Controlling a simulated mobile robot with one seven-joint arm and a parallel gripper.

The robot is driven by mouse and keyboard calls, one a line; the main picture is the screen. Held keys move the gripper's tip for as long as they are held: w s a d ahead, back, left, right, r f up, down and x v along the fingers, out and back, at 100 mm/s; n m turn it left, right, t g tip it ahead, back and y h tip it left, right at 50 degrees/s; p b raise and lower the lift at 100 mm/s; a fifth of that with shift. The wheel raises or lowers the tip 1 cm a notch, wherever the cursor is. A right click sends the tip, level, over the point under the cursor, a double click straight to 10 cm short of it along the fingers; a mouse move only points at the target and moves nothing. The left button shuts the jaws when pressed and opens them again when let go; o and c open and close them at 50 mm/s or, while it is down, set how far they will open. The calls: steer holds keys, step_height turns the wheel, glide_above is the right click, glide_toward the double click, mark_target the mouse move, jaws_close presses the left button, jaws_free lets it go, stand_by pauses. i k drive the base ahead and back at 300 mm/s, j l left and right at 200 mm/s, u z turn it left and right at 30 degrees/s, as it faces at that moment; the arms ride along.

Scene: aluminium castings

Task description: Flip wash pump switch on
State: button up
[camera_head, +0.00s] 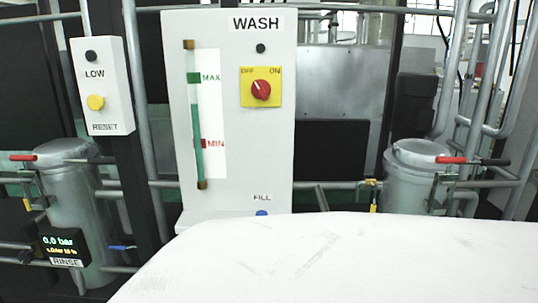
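The wash panel (280,140) is a white upright board labelled WASH, in the middle of the head view. Its switch is a red rotary knob (261,90) on a yellow plate (246,101) marked OFF at left and ON at right. The knob's pointer appears tilted up and left, toward OFF. A dark round lamp or button (261,48) sits above the plate and looks unlit. My gripper is not in view, and nothing touches the knob.
A sight gauge (197,120) with MAX and MIN marks is left of the knob. A blue FILL button (262,213) is below, partly hidden. A LOW/RESET box (103,85) hangs left. Metal canisters (75,215) (412,180) with pipes and red-handled valves flank the panel. A RINSE display (64,247) reads 0.0 bar.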

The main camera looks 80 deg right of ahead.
mark_target(261, 89)
steer(key=z, duration=2.1)
